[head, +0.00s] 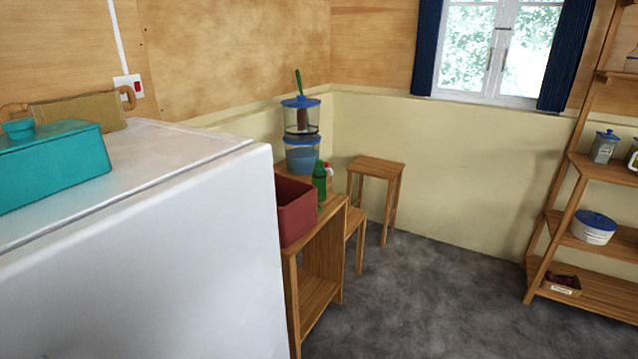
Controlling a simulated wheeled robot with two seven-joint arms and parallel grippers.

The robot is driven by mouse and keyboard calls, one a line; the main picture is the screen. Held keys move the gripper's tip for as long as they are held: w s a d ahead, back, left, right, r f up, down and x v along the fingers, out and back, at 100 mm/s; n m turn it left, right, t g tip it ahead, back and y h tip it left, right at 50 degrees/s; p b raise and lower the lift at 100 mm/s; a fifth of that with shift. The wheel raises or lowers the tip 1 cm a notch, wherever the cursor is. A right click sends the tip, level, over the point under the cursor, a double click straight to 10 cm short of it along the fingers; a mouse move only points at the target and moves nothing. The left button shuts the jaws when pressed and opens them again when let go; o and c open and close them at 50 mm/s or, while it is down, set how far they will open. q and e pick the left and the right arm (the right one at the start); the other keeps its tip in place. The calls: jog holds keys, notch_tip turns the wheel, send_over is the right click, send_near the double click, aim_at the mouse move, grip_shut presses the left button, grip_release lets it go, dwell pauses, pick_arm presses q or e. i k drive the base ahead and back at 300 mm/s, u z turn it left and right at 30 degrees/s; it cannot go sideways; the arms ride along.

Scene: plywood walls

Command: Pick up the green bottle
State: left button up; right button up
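A green bottle (319,181) stands upright on a small wooden table (327,216), beside a dark red bin (296,209). The bin hides part of the table top around it. A small item with a red top (328,170) is close behind the bottle on its right. Neither of my grippers shows in the head view.
A large white appliance (150,262) fills the left foreground, with a teal box (55,162) on top. A water filter (301,135) stands behind the bottle. A wooden stool (376,168) and shelf (580,285) stand farther right. Grey floor (440,290) between is clear.

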aim_at(319, 175)
jog(key=z, duration=0.05)
jog(key=k, duration=0.65)
jog(key=z, duration=0.8)
jog(key=i, duration=1.55)
jog(key=z, duration=0.7)
jog(key=i, duration=2.2)
jog(key=u, duration=0.55)
jog(key=i, duration=1)
jog(key=u, duration=1.75)
jog(key=i, duration=0.75)
jog(key=u, duration=0.6)
